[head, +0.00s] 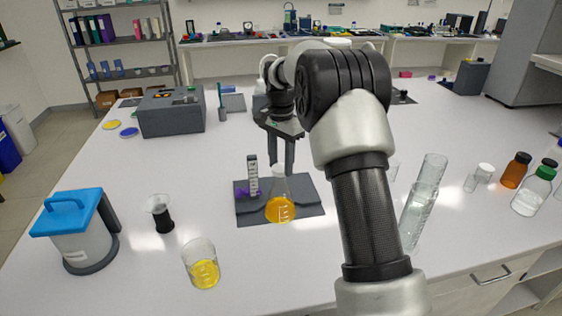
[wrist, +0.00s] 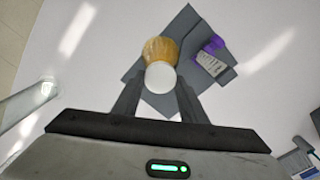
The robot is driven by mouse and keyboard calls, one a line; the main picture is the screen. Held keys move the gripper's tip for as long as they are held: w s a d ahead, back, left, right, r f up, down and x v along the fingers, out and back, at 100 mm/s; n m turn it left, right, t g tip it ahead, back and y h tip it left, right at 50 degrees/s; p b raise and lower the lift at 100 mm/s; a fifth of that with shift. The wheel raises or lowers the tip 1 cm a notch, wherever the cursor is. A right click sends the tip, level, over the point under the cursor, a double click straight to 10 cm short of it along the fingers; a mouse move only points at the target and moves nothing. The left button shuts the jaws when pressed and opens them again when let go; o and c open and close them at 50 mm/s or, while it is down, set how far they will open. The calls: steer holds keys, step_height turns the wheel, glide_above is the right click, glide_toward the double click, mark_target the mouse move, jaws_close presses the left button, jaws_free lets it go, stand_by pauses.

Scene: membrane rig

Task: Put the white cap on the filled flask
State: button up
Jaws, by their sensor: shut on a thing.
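The filled flask (head: 280,208), a clear conical flask with orange liquid, stands upright on a dark grey mat (head: 310,206). It also shows in the wrist view (wrist: 160,48). My gripper (head: 283,170) points down at the flask's neck. In the wrist view its fingertips (wrist: 161,80) are shut on the round white cap (wrist: 161,76). The cap lines up over the flask's mouth and hides the neck there. I cannot tell whether the cap is seated on the rim or just above it.
A small rack-like white and purple item (head: 252,178) stands on the mat, left of the flask. A beaker of yellow liquid (head: 202,268), a dark-filled vessel (head: 161,215) and a blue-lidded container (head: 78,232) stand left. Tall clear cylinders (head: 420,205) and bottles (head: 531,195) stand right.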

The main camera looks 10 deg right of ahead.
steer(key=o, duration=1.1)
step_height(320, 180, up, 17)
steer(key=p, duration=0.2)
steer(key=s+r+n+t, duration=0.1)
steer(key=s+r+n, duration=0.1)
steer(key=s+r, duration=0.4)
steer(key=s+r+n+t, duration=0.2)
steer(key=s+r+n, duration=0.1)
steer(key=s, duration=0.8)
steer(key=s+f+n+t, duration=0.1)
steer(key=s+f+n, duration=0.1)
steer(key=s, duration=0.4)
steer(key=s+f+n, duration=0.2)
steer(key=s+f, duration=0.2)
steer(key=s, duration=0.2)
steer(key=s+f+n+t, duration=0.1)
steer(key=s+f+n, duration=0.1)
steer(key=s+f, duration=0.2)
steer(key=shift+s+a+t, duration=0.1)
steer(key=shift+s+t, duration=0.2)
steer(key=shift+s, duration=1.25)
